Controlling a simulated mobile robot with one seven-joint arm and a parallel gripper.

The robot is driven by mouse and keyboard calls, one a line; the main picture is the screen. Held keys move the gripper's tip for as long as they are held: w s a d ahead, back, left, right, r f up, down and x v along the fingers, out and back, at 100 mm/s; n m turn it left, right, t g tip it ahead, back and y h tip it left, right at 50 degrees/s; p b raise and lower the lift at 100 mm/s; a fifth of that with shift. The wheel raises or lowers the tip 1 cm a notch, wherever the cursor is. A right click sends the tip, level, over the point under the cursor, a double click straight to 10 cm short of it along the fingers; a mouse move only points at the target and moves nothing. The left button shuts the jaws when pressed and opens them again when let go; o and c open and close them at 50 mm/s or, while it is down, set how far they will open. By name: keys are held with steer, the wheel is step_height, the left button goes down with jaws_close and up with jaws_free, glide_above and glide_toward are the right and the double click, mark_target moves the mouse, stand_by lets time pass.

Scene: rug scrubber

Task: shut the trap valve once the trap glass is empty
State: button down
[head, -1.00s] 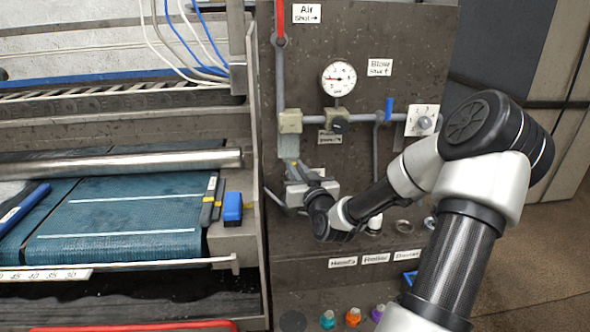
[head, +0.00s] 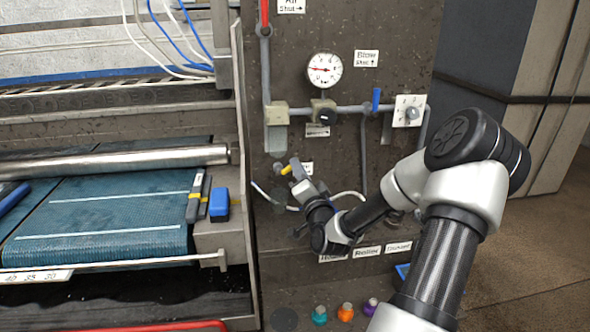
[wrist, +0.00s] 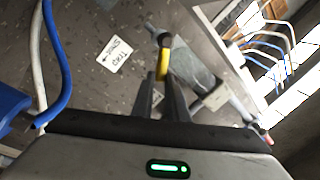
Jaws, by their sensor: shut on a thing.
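The trap valve's yellow handle (head: 287,169) shows just below the trap glass on the panel in the head view. In the wrist view the yellow handle (wrist: 164,64), with a dark end, stands between my fingertips. My gripper (wrist: 163,84) is shut on it. In the head view my gripper (head: 294,168) is small and partly hides the valve. The trap glass (head: 275,139) hangs under a beige block and looks grey. In the wrist view the trap glass (wrist: 193,68) is a grey tapered body beside the handle. I cannot make out any liquid level.
A "Trap shut" label (wrist: 114,55) with an arrow lies beside the valve. A gauge (head: 324,70), a blue lever (head: 376,99) and a dial plate (head: 409,111) are on the panel. The blue belt (head: 100,220) is at left. Pale hoses run near my gripper.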

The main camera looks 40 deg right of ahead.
steer(key=shift+s+d+f+m+g+h+b, duration=0.1)
steer(key=shift+f+m+h+b, duration=0.4)
steer(key=shift+m, duration=0.9)
steer(key=shift+s+d+f+m+g+h+b, duration=0.15)
steer(key=shift+f+m+h, duration=0.15)
steer(key=shift+f+m, duration=0.8)
steer(key=shift+w+d+f+m+g+h+b, duration=0.1)
steer(key=shift+f+m+h+b, duration=0.25)
steer(key=shift+m, duration=1.35)
steer(key=c, duration=1.7)
jaws_free()
steer(key=shift+c, duration=0.2)
steer(key=shift+r, duration=0.1)
steer(key=p+v, duration=0.4)
steer(key=v, duration=1.3)
steer(key=shift+s+p, duration=0.15)
steer(key=shift+p, duration=0.25)
steer(key=shift+a, duration=0.15)
